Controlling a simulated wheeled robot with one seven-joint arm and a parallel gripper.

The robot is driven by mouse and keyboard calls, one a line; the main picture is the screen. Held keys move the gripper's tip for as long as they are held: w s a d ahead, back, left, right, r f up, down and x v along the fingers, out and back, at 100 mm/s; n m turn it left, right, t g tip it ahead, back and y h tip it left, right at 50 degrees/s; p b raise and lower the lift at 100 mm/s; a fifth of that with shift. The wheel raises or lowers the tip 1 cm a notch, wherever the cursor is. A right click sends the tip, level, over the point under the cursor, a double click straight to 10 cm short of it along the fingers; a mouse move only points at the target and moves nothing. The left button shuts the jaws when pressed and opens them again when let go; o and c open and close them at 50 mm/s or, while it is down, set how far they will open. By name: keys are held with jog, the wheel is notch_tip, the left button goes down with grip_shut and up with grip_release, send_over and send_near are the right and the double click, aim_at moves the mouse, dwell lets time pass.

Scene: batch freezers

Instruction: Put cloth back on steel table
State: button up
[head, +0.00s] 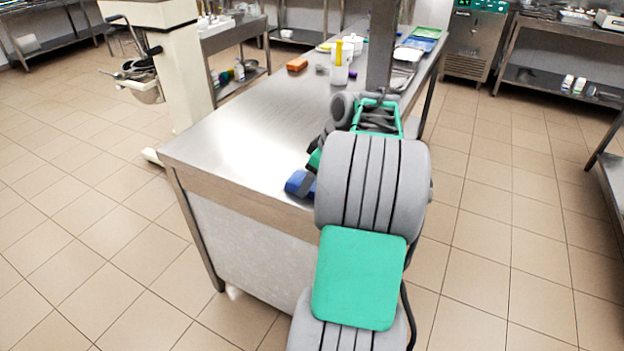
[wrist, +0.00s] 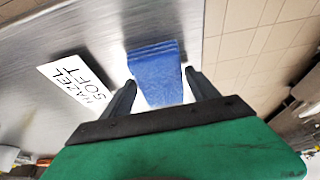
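The blue cloth (wrist: 156,76) is a thick folded pad. In the wrist view it sits between the two fingers of my gripper (wrist: 161,78), with the fingertips against its sides. In the head view the cloth (head: 299,184) shows at the near edge of the steel table (head: 235,130), tilted and partly hidden by my arm. My gripper is mostly hidden there. The cloth seems a little above the table top, but its underside is hidden. The table also shows in the wrist view (wrist: 60,40).
The table's near left is bare.

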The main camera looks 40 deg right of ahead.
jog(key=shift+o, duration=1.2)
jog(key=shift+r, duration=0.2)
jog(key=p+v, duration=0.3)
jog(key=v, duration=0.9)
jog(key=w+a+f+m, duration=0.1)
jog(key=w+a, duration=0.1)
jog(key=a, duration=0.9)
jog(key=w+a+f+m, duration=0.1)
jog(key=w+a, duration=0.1)
jog(key=a, duration=1)
jog(key=s+a+f+m+g+h, duration=0.1)
jog(key=s+a+f+m, duration=0.1)
jog(key=s+a+f, duration=0.5)
jog(key=s+a, duration=0.2)
jog(key=a, duration=0.1)
jog(key=shift+s+f+h, duration=0.15)
jog(key=shift+h, duration=0.15)
